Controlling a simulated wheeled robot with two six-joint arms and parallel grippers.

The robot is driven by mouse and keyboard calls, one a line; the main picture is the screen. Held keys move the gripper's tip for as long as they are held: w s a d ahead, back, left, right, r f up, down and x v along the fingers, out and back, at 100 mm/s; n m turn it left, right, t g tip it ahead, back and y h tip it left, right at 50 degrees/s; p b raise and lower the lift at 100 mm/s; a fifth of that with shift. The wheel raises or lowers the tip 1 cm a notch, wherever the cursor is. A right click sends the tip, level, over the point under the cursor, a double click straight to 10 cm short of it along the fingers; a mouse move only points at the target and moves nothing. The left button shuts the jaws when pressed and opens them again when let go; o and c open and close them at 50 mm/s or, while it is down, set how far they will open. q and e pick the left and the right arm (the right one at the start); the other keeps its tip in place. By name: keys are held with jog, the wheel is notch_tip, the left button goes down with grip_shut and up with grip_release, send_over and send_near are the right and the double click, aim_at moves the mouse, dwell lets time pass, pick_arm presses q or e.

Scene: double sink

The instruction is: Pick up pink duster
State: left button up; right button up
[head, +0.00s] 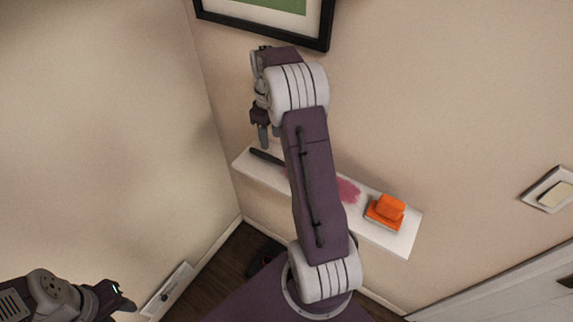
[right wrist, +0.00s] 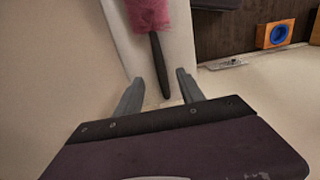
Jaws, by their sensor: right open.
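The pink duster lies on a narrow white wall shelf (head: 382,237). Its dark handle (head: 266,157) points to the shelf's left end, and its pink head (head: 348,190) is partly hidden behind my right arm. My right gripper (head: 268,140) is open and empty above the handle end. In the right wrist view, the handle (right wrist: 160,66) lies between the open fingertips (right wrist: 159,77) in the picture, with the pink head (right wrist: 148,14) beyond; no contact is visible. My left gripper (head: 119,296) is at the lower left, away from the shelf; its jaw opening is unclear.
An orange block-like item (head: 388,209) sits on the shelf's right part. The left wall (head: 130,120) meets the shelf wall near the handle end. A framed picture (head: 270,18) hangs above. An orange box with a blue round face (right wrist: 275,34) shows in the right wrist view.

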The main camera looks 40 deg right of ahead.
aim_at(272, 157)
notch_tip(272, 157, down, 4)
jog(key=shift+a+r, duration=0.1)
jog(key=shift+r, duration=0.15)
jog(key=shift+w+f, duration=0.1)
jog(key=shift+f, duration=0.05)
notch_tip(272, 157, down, 4)
jog(key=shift+f+p, duration=0.2)
jog(key=shift+p, duration=0.6)
jog(key=shift+f, duration=0.45)
grip_shut()
